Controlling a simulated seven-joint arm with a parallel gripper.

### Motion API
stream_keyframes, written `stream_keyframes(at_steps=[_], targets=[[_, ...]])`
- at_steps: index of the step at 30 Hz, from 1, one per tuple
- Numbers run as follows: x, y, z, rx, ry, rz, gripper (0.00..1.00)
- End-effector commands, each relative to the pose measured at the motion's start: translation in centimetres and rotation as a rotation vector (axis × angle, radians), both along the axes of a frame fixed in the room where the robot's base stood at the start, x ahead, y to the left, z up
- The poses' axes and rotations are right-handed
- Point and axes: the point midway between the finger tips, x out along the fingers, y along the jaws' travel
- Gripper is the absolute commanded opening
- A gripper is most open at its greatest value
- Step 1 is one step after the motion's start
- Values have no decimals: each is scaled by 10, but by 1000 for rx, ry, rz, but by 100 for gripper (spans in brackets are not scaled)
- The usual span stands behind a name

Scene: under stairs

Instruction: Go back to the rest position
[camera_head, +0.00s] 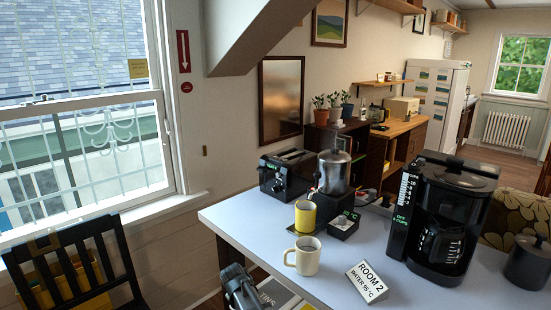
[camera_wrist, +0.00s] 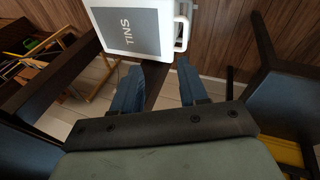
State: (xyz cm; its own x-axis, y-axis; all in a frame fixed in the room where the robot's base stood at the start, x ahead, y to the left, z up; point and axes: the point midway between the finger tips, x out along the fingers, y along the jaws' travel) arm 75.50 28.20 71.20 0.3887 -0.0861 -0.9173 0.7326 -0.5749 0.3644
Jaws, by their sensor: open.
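My gripper (camera_head: 240,287) is low at the bottom of the head view, beside the table's left front edge and below the tabletop. In the wrist view its two blue-grey fingers (camera_wrist: 158,66) stand apart with nothing between them. A white container with a grey panel marked TINS (camera_wrist: 130,28) lies beyond the fingertips in that view. The same container shows in the head view (camera_head: 272,296) to the right of my gripper, partly cut off by the frame.
The pale blue table (camera_head: 235,213) carries a yellow cup (camera_head: 305,216), cream mug (camera_head: 304,258), ROOM 2 sign (camera_head: 367,281), black toaster (camera_head: 287,171), metal urn (camera_head: 334,172) and black coffee maker (camera_head: 440,220). A black chair (camera_head: 75,262) stands left. Floor shows between chair and table.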

Motion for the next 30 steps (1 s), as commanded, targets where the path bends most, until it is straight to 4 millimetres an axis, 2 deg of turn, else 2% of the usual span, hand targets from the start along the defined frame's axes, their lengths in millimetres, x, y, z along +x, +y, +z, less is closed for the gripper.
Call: stream_keyframes(at_steps=[1,6,11,15,24,30], targets=[[-14,-19,-20,0,33,-33,43],[-53,-69,-78,1,132,-136,43],[-97,-114,-127,2,225,-239,43],[-139,-149,-164,2,304,-329,43],[-243,-213,-226,3,476,-528,43],[-318,-244,-253,-1,590,-662,43]])
